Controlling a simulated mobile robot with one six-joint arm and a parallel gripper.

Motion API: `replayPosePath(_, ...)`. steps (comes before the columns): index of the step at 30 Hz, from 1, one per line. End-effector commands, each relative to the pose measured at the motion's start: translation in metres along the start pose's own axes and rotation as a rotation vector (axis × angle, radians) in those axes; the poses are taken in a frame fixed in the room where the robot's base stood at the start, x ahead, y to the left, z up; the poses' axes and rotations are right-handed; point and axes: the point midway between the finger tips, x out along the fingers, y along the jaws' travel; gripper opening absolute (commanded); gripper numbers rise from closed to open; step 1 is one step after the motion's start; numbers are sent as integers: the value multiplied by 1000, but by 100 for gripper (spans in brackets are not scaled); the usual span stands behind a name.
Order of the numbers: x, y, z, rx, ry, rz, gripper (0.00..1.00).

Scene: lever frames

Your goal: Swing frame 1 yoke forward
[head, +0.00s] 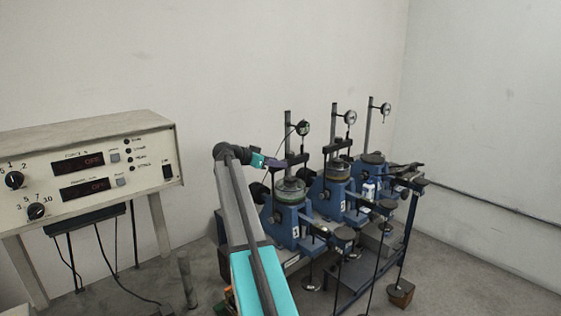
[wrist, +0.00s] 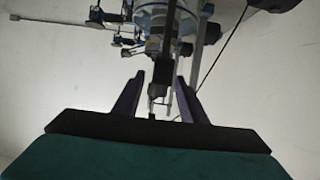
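Frame 1 (head: 290,222) is the nearest of the blue lever frames in the head view, with a round cell (head: 290,190) on top. Its dark yoke (head: 297,158) crosses above the cell. My gripper (head: 277,163) is beside the yoke's left end, partly lost against it. In the wrist view my gripper (wrist: 160,74) has its two dark fingers apart. A dark part (wrist: 157,90), seemingly the yoke's end, lies between them, with a gap on each side. Whether a finger touches it cannot be told.
Two more blue frames (head: 334,185) stand behind to the right, each with a dial gauge (head: 350,117) on a post. Lever arms with weights (head: 401,292) hang at the front right. A control console (head: 90,165) stands at left. Bare walls close in behind.

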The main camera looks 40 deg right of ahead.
Motion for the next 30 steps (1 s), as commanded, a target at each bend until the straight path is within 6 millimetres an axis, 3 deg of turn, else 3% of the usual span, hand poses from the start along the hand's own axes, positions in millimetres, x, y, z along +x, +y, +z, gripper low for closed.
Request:
replayPosePath(9,27,0,0,-1,0,0,38)
replayPosePath(19,29,-1,1,-1,0,-1,38)
replayPosePath(26,28,-1,1,-1,0,-1,1)
replayPosePath(30,28,-1,1,-1,0,-1,0)
